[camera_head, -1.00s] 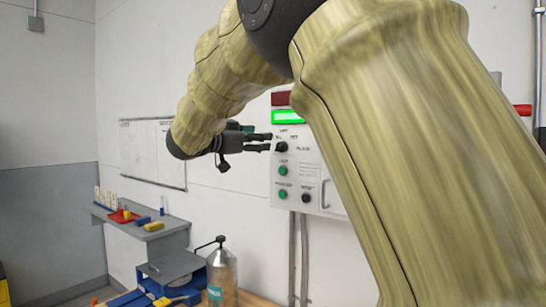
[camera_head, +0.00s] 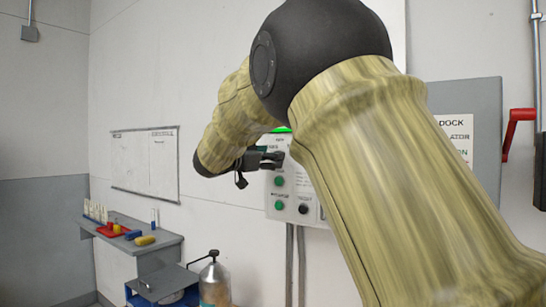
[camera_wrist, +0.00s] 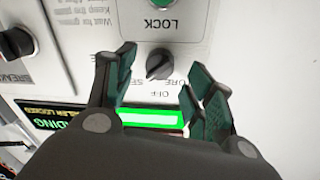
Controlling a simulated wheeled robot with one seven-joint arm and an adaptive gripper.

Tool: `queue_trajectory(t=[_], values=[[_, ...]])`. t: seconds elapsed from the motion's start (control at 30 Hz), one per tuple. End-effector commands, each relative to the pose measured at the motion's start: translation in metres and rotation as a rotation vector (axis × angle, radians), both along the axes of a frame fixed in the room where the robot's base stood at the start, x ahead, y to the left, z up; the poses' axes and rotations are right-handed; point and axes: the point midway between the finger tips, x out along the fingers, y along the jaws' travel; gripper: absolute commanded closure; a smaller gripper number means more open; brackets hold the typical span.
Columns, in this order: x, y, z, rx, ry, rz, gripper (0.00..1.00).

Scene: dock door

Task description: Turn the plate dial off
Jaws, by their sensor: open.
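The plate dial, a small black knob (camera_wrist: 159,64) on a white control panel (camera_head: 291,208), shows in the wrist view between my open fingers. Its printed labels, among them OFF, appear upside down there. My gripper (camera_wrist: 160,78) is open, with one green-padded finger on each side of the knob; I cannot tell whether either touches it. In the head view my gripper (camera_head: 270,160) is in front of the panel's upper part, and the dial is hidden behind it and the arm. A lit green display (camera_wrist: 150,118) is beside the dial.
A green LOCK button (camera_wrist: 162,4) and a black knob labelled BREAKER (camera_wrist: 16,44) are close to the dial. A grey shelf (camera_head: 160,246) with small items and a metal cylinder (camera_head: 214,284) stand to the left. A red lever (camera_head: 517,117) is at right.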

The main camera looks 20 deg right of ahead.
Motion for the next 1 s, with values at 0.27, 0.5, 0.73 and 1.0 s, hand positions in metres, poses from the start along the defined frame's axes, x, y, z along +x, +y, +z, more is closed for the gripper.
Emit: queue_trajectory(t=[0.27, 0.5, 0.73, 1.0], values=[[0.011, -0.017, 0.000, 0.001, -0.001, 0.000, 0.46], [0.012, -0.018, 0.000, 0.001, -0.001, 0.000, 0.46], [0.012, -0.018, 0.000, 0.001, -0.001, 0.000, 0.77], [0.012, -0.018, 0.001, -0.001, 0.002, 0.000, 0.92]])
